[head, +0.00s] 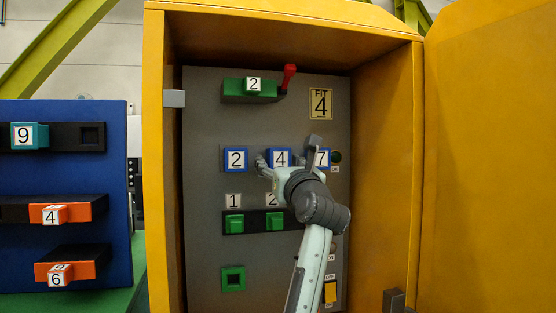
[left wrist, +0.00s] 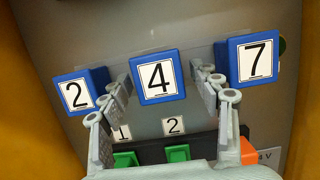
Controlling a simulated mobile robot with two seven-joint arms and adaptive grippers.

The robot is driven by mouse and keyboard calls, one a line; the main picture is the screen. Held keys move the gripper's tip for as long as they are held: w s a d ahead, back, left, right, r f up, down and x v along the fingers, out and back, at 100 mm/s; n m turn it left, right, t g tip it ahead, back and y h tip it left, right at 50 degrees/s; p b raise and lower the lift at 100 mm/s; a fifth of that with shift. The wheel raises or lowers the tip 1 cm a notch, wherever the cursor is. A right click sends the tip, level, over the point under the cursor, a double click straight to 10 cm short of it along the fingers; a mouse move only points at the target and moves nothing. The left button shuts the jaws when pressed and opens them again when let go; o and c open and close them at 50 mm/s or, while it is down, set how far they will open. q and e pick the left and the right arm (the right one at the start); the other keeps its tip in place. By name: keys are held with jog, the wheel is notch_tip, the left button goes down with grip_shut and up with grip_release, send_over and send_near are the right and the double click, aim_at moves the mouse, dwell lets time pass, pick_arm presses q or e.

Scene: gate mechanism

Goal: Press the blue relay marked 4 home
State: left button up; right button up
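The blue relay marked 4 (head: 280,157) sits in the middle of a row on the grey panel inside the yellow cabinet, between blue relays marked 2 (head: 235,159) and 7 (head: 323,157). In the left wrist view relay 4 (left wrist: 157,78) faces me and stands out from the panel. My left gripper (head: 288,154) is open in front of the row. In the left wrist view its fingers (left wrist: 165,77) stand apart on either side of relay 4, with no clear contact. Whether relay 4 is fully seated I cannot tell. My right gripper is not in view.
A "FIT 4" sign (head: 321,104), a red lever (head: 289,77) and a green block marked 2 (head: 250,90) are above. Green pieces (head: 234,225) sit below. The yellow cabinet wall (head: 395,170) bounds the right. A blue board (head: 60,175) with orange and teal blocks stands left.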

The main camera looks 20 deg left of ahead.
pick_arm(q)
jog(key=c, duration=1.1)
jog(key=shift+w+a, duration=0.1)
jog(key=shift+w, duration=0.05)
jog(key=o, duration=1.3)
jog(key=shift+c, duration=0.2)
jog(key=v, duration=1.2)
